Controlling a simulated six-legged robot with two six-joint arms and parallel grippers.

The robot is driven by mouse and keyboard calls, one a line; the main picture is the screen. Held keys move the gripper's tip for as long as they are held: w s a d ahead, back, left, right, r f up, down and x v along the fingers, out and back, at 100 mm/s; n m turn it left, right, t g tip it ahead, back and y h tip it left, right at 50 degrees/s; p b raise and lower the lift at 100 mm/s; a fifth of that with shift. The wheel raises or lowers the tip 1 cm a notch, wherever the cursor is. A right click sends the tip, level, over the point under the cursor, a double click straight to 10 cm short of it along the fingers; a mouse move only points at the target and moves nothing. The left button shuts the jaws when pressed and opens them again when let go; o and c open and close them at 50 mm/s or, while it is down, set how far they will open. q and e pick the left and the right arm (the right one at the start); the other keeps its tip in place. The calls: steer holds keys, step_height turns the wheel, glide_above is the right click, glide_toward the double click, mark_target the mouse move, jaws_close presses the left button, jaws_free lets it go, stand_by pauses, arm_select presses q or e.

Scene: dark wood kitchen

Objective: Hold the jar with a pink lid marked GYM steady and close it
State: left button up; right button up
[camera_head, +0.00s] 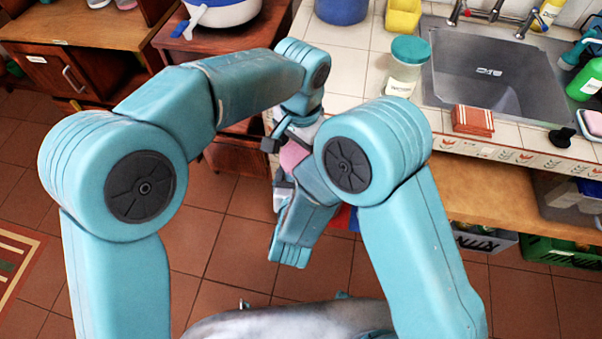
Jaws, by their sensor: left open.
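A pink lid (292,155) shows between my two arms near the front of the counter; no GYM mark can be read on it. The jar itself is mostly hidden by my arms, so I cannot tell whether the lid sits on it. My left gripper (283,139) is open, just above and beside the pink lid, with its dark fingertips partly in view. My right arm bends in below the lid. Its gripper (282,188) is largely covered by my own links, and its jaws cannot be made out.
A clear jar with a teal lid (411,50) stands on the tiled counter left of the sink (490,75). A green bottle (586,80) stands at right. A wooden cabinet (90,35) is at left.

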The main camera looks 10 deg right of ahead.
arm_select(q)
step_height(320, 180, up, 12)
steer(key=shift+f, duration=0.25)
arm_select(e)
steer(key=shift+r, duration=0.1)
